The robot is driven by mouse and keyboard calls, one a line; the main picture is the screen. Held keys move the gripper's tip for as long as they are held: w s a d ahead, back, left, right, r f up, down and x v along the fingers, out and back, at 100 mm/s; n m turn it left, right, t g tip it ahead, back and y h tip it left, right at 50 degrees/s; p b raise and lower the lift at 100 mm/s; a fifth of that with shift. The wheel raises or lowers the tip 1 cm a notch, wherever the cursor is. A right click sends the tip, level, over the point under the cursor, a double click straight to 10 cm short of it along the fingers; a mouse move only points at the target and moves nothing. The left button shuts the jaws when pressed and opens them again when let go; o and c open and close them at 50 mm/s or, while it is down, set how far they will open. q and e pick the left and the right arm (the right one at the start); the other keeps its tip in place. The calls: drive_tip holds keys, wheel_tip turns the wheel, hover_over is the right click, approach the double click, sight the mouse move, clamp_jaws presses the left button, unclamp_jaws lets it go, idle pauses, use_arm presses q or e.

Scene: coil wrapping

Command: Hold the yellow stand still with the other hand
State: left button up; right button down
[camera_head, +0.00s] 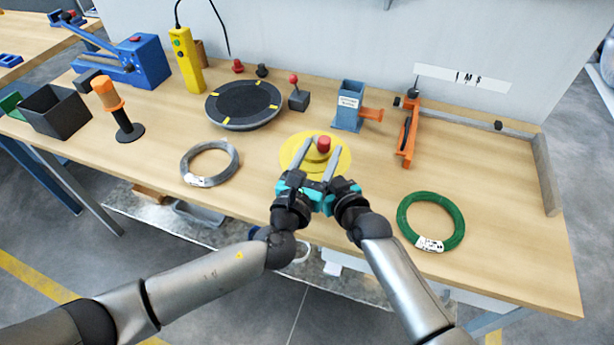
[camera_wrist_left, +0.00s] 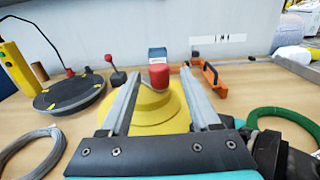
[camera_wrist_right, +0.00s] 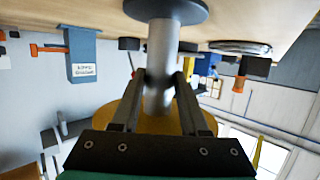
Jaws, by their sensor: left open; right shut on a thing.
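The yellow stand (camera_head: 288,152) is a round yellow disc with a raised middle and a red knob (camera_head: 323,143) on top. In the right wrist view, which is upside down, its grey post (camera_wrist_right: 161,50) runs to a dark round base (camera_wrist_right: 165,8) on the table. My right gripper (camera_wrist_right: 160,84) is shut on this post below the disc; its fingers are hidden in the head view. My left gripper (camera_head: 322,147) is open, its fingers above the disc on either side of the red knob. The left wrist view shows the knob (camera_wrist_left: 159,76) between them, apart from both.
A grey wire coil (camera_head: 186,170) lies left and a green coil (camera_head: 405,215) lies right. Behind stand a black turntable (camera_head: 243,102), a blue block (camera_head: 349,100) and an orange clamp (camera_head: 408,140). An orange-handled tool (camera_head: 106,93) stands further left. Table between stand and green coil is clear.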

use_arm(q)
drive_tip(key=v, duration=0.9)
